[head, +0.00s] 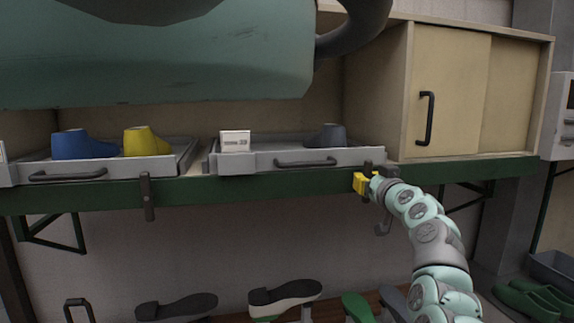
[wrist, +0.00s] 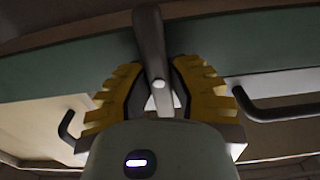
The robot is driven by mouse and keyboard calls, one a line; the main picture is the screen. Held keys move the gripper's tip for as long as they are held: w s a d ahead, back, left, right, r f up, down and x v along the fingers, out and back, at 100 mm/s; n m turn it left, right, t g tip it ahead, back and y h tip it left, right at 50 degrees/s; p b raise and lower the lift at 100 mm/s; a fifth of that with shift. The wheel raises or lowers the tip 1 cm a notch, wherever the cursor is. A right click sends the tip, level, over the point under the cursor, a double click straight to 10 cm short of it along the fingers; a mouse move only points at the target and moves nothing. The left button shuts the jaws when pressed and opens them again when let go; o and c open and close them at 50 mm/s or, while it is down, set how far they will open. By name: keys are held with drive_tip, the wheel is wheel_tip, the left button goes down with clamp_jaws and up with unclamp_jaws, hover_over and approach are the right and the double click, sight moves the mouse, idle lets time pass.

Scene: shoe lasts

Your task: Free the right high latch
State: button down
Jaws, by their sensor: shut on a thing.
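The right high latch (head: 368,167) is a dark bar on the green shelf beam, at the right end of the right drawer's front. In the wrist view the latch (wrist: 149,40) runs down from the green beam between my two yellow fingers. My gripper (head: 362,183) is at the beam in the head view, its yellow fingertips at the latch. In the wrist view my gripper (wrist: 160,85) is closed around the latch's bar, with a finger on each side. The fingers and arm hide part of the latch in the head view.
The left drawer (head: 185,160) holds blue (head: 84,145) and yellow (head: 146,141) lasts. Another latch (head: 148,196) hangs at the beam. A cabinet (head: 455,90) stands right. Shoe soles lie below.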

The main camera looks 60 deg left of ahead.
drive_tip(key=shift+w+f, duration=0.1)
idle(0.4)
drive_tip(key=m+b, duration=0.1)
drive_tip(key=m, duration=0.2)
drive_tip(key=shift+d+f+b, duration=0.1)
drive_tip(key=shift+b, duration=0.3)
drive_tip(key=m, duration=0.5)
drive_tip(key=shift+w+m+b, duration=0.15)
drive_tip(key=shift+m+b, duration=0.15)
drive_tip(key=m+p, duration=0.1)
drive_tip(key=m, duration=0.4)
drive_tip(key=shift+w, duration=0.1)
drive_tip(key=shift+f+m+p, duration=0.2)
drive_tip(key=shift+m+p, duration=0.75)
drive_tip(key=shift+m, duration=1.15)
drive_tip(key=c, duration=0.9)
unclamp_jaws()
